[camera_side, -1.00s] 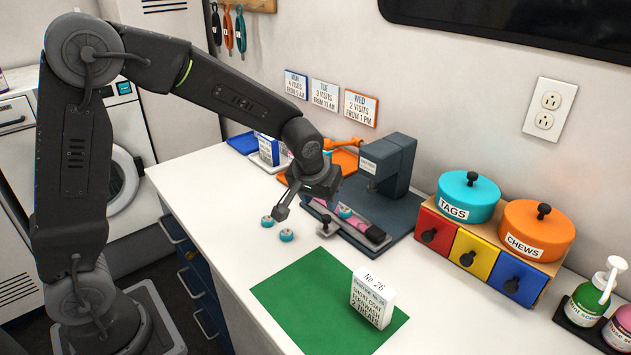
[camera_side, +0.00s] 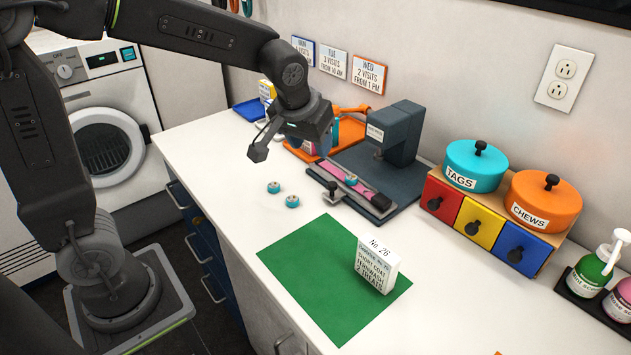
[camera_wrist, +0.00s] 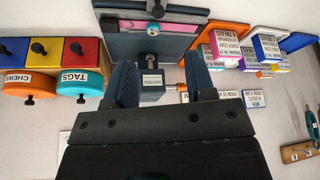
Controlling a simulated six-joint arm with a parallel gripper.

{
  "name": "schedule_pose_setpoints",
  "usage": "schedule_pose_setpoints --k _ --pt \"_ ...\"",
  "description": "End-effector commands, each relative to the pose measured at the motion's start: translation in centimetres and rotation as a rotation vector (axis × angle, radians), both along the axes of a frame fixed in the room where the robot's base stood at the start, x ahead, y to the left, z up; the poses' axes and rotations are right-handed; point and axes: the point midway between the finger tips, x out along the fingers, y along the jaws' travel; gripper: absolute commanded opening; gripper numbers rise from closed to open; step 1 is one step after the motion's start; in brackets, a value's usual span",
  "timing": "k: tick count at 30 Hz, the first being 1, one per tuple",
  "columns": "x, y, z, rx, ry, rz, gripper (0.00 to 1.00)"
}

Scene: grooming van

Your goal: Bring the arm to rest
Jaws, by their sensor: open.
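My gripper (camera_side: 290,146) hangs above the white counter (camera_side: 225,190), near the orange tray and left of the grey press (camera_side: 385,150). It is empty. In the wrist view its two fingers (camera_wrist: 161,82) stand wide apart, with the press between and beyond them. My arm is bent, with its forearm raised over the counter's back left part. What stands directly behind the gripper is partly hidden in the side view.
Two small teal discs (camera_side: 282,194) lie on the counter. A green mat (camera_side: 320,285) holds a white No. 26 box (camera_side: 376,265). Drawers (camera_side: 482,228) with a TAGS pot (camera_side: 475,165) and CHEWS pot (camera_side: 544,200) stand right. A pink strip (camera_side: 355,188) lies at the press.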

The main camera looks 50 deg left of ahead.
Motion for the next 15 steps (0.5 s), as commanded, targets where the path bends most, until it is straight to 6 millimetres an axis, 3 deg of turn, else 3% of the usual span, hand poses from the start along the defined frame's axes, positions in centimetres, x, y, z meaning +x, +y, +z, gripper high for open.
schedule_pose_setpoints --k 6,12,15 --pt "-7.8 -0.1 3.4 0.003 -0.036 -0.127 0.5" --pt "-14.4 -0.6 3.9 0.01 -0.066 -0.251 0.5" --pt "-16.5 -0.9 3.6 0.014 -0.08 -0.298 0.5"
